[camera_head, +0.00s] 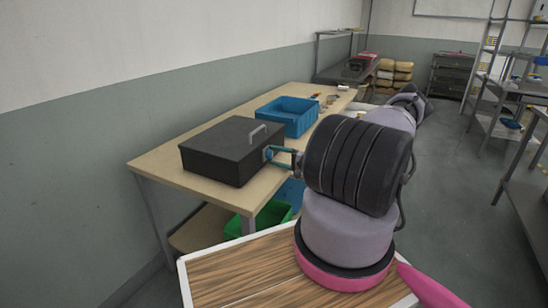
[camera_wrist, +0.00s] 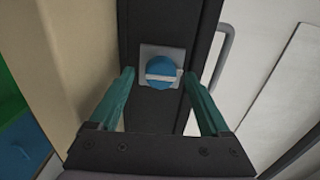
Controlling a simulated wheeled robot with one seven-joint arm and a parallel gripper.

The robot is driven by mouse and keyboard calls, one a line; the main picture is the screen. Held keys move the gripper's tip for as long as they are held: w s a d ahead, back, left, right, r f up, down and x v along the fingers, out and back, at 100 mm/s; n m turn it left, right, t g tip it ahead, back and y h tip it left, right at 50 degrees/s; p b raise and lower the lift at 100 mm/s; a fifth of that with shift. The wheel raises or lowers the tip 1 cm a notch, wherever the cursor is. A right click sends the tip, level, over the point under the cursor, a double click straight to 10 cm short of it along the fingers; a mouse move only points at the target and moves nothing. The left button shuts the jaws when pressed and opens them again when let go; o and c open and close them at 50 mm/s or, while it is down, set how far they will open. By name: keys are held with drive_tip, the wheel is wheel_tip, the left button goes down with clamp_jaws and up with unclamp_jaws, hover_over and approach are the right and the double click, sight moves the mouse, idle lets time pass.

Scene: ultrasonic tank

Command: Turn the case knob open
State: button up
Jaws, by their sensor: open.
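The black case (camera_head: 226,150) sits on the wooden table, with a grey handle (camera_head: 258,133) on its top. Its blue knob (camera_head: 268,153) is on the side facing my arm. In the wrist view the round blue knob (camera_wrist: 161,72) sits on a grey plate and has a pale bar lying nearly level across it. My gripper (camera_wrist: 156,80) is open, with one green finger to each side of the knob. The fingers stand apart from the knob in the picture; their exact depth to it is hard to tell. My gripper also shows in the head view (camera_head: 278,158).
A blue bin (camera_head: 288,115) stands on the wooden table (camera_head: 160,162) behind the case. A green bin (camera_head: 262,217) is below the tabletop. A wall runs along the left. Metal shelves (camera_head: 490,80) stand at the right, with open floor between.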

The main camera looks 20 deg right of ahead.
drive_tip(key=v, duration=1)
drive_tip(key=s+a+r+n+g+h, duration=0.2)
drive_tip(key=s+a+r+n+g, duration=0.3)
drive_tip(key=a+r, duration=0.6)
drive_tip(key=s+a+r+n+g+h, duration=0.2)
drive_tip(key=a+r+g, duration=0.45)
drive_tip(key=r, duration=0.95)
drive_tip(key=s+a+r+t+h, duration=0.2)
drive_tip(key=s+a+r, duration=0.1)
drive_tip(key=s+r, duration=0.7)
drive_tip(key=s+a+r+m+t+h, duration=0.1)
drive_tip(key=s+a+r+t+h, duration=0.1)
drive_tip(key=s+r, duration=0.7)
drive_tip(key=s+a+h, duration=0.1)
drive_tip(key=s+a, duration=0.1)
drive_tip(key=shift+s+a+r, duration=0.2)
drive_tip(key=shift+a+r, duration=0.1)
drive_tip(key=shift+r, duration=0.1)
drive_tip(key=shift+t, duration=0.25)
